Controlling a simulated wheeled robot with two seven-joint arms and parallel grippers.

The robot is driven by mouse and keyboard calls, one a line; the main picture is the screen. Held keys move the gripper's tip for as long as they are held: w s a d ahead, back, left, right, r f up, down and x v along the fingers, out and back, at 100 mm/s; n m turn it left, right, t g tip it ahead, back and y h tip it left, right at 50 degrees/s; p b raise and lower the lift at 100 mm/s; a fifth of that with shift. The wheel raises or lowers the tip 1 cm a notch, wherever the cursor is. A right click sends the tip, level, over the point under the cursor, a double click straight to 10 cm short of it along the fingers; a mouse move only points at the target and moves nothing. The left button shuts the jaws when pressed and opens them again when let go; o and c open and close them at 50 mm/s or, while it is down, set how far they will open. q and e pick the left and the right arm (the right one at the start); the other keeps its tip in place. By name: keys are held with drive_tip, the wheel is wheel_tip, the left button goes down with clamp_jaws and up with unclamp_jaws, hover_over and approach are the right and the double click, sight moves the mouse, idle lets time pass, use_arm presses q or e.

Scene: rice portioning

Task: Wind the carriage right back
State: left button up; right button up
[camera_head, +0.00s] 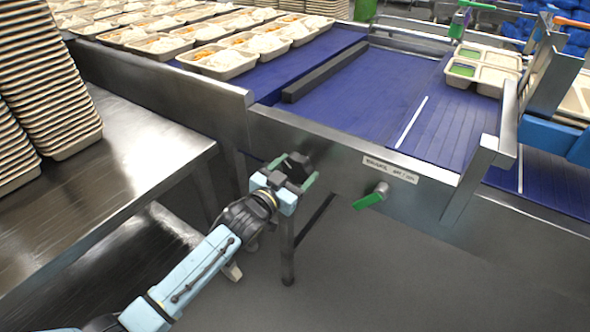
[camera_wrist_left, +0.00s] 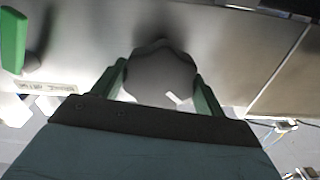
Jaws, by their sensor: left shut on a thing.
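My left gripper (camera_head: 293,173) is at the front steel wall of the conveyor (camera_head: 345,152), shut on a dark knob (camera_head: 298,161). In the left wrist view, the rounded grey knob (camera_wrist_left: 160,72) sits between the two green fingers, close to the steel panel. A dark bar (camera_head: 325,72) lies across the blue belt behind the wall; I cannot tell whether it is the carriage. A green lever (camera_head: 370,200) sticks out of the wall to the right of the gripper and also shows in the left wrist view (camera_wrist_left: 14,40). My right gripper is not in view.
A small label (camera_head: 390,170) is above the lever. Filled trays (camera_head: 222,62) stand on the belt at the back left, and a green-and-white tray (camera_head: 482,70) at the right. Stacked empty trays (camera_head: 60,90) stand on the steel table (camera_head: 110,190) at left. Floor in front is clear.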

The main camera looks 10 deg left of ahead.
use_arm(q)
drive_tip(key=shift+r+m+p, duration=0.1)
drive_tip(key=shift+m+p, duration=0.25)
drive_tip(key=shift+m, duration=1.25)
drive_tip(key=shift+m, duration=1.6)
